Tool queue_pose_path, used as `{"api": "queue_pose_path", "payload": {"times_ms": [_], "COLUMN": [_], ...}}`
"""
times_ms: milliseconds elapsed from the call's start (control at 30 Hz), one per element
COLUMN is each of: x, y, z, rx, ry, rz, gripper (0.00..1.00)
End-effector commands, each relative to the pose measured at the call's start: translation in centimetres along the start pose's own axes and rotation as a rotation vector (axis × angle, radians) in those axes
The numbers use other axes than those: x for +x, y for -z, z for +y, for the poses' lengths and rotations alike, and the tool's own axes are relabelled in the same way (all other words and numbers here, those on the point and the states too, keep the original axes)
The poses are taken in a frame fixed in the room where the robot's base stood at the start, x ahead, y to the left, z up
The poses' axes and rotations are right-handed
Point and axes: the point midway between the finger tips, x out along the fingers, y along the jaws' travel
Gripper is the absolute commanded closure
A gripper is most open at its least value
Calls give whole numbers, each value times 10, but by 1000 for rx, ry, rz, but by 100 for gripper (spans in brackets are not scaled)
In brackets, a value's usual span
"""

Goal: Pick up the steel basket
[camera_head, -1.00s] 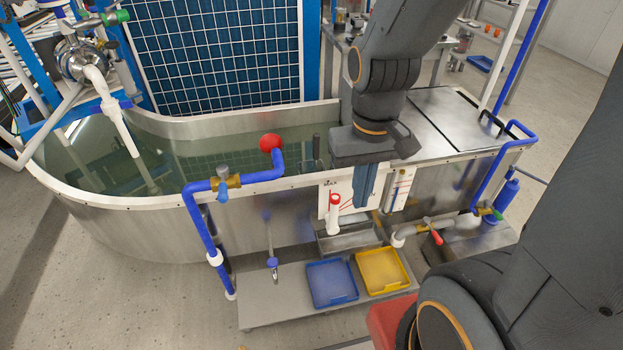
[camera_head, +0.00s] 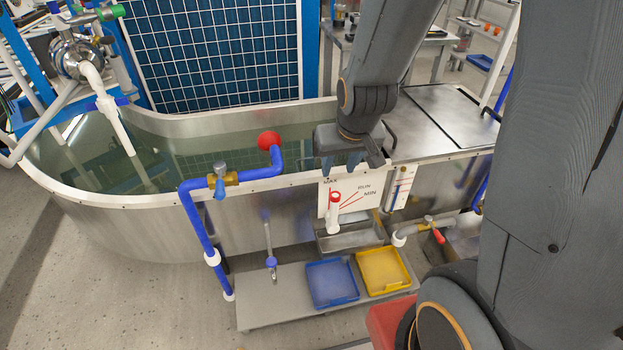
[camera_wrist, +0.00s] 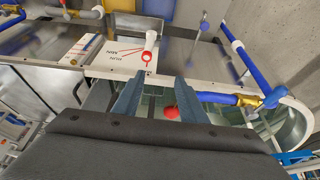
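My gripper (camera_head: 341,165) is over the tank's front rim, fingers pointing down. In the wrist view my gripper (camera_wrist: 157,95) shows two blue-grey fingers spread apart with no object clearly held between them. I cannot make out the steel basket for certain. An open steel box (camera_head: 352,238) sits low at the tank's front, below the level chart and apart from my gripper. The water directly behind my gripper is hidden in the head view.
The tank (camera_head: 110,204) holds water. A red ball (camera_head: 269,141) and blue pipe (camera_head: 262,175) stand left of my gripper. A blue tray (camera_head: 331,283) and yellow tray (camera_head: 384,271) lie below. A steel lid (camera_head: 430,115) covers the tank's right end.

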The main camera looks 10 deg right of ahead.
Motion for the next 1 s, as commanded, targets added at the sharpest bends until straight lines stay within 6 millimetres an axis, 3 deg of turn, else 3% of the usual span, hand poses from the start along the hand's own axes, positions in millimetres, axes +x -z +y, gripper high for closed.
{"api": "queue_pose_path", "payload": {"times_ms": [33,200,400,500,700,1000], "x": [24,77,120,134,148,148], "y": [15,74,127,144,161,164], "z": [0,1,1,1,1,2], "rx": [0,-1,-3,-4,-5,-5], "ry": [-1,1,1,1,2,3], "rz": [60,312,609,746,985,1177], "gripper": [62,62,62,62,62,62]}}
